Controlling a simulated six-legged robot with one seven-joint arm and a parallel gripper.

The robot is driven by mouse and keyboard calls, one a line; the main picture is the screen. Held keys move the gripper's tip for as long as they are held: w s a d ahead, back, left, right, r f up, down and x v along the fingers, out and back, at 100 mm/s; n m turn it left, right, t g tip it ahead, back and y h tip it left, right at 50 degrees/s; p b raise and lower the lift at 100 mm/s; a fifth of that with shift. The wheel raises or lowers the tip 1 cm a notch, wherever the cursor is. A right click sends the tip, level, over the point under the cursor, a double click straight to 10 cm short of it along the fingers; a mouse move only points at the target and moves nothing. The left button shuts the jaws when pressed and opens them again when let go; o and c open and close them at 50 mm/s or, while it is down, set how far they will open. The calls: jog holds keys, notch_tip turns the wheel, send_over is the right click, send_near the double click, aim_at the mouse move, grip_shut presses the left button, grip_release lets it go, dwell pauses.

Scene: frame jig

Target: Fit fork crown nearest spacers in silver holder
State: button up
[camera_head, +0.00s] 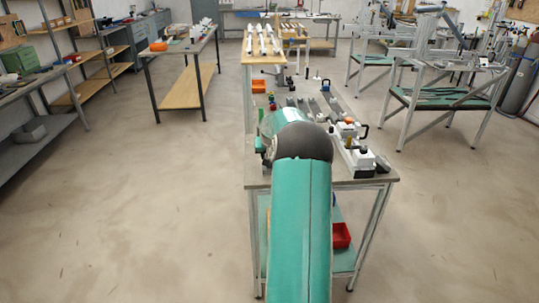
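My teal arm with a dark rounded joint reaches forward over the long workbench (352,183). My gripper does not show; the arm hides the middle left of the bench. A grey rail jig (335,113) runs along the bench, with white and black blocks (362,158) on its near right part. Several small dark and light parts stand along the bench behind my arm. They are too small for me to tell which is the fork crown, which are spacers, or which is the silver holder.
An orange bin (258,86) sits at the bench's far left. White upright parts (262,42) stand on a wooden-topped table behind. A red bin (341,235) is on the lower shelf. Another table (185,45) and frame stands (440,98) flank the bench. Floor at left is clear.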

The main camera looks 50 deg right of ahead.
jog(key=shift+o, duration=0.7)
jog(key=shift+s+a+f, duration=0.1)
jog(key=shift+a+f, duration=0.1)
jog(key=shift+f, duration=0.5)
jog(key=shift+d+r, duration=0.1)
jog(key=shift+r, duration=0.4)
jog(key=shift+o, duration=0.8)
notch_tip(320, 180, up, 6)
jog(key=shift+d+r, duration=0.1)
jog(key=shift+r, duration=0.05)
jog(key=shift+w+a+r, duration=0.5)
jog(key=shift+a+r, duration=0.05)
jog(key=shift+r, duration=0.25)
jog(key=w+a+f+n, duration=0.1)
jog(key=w+a, duration=0.3)
jog(key=a, duration=0.5)
jog(key=w+a+f+n+y, duration=0.1)
jog(key=w+a+f, duration=0.3)
jog(key=a, duration=0.5)
jog(key=w+a+f+n+t, duration=0.1)
jog(key=w+a+f+n, duration=0.1)
jog(key=w+a, duration=0.3)
jog(key=a, duration=0.4)
jog(key=shift+f+n+y, duration=0.4)
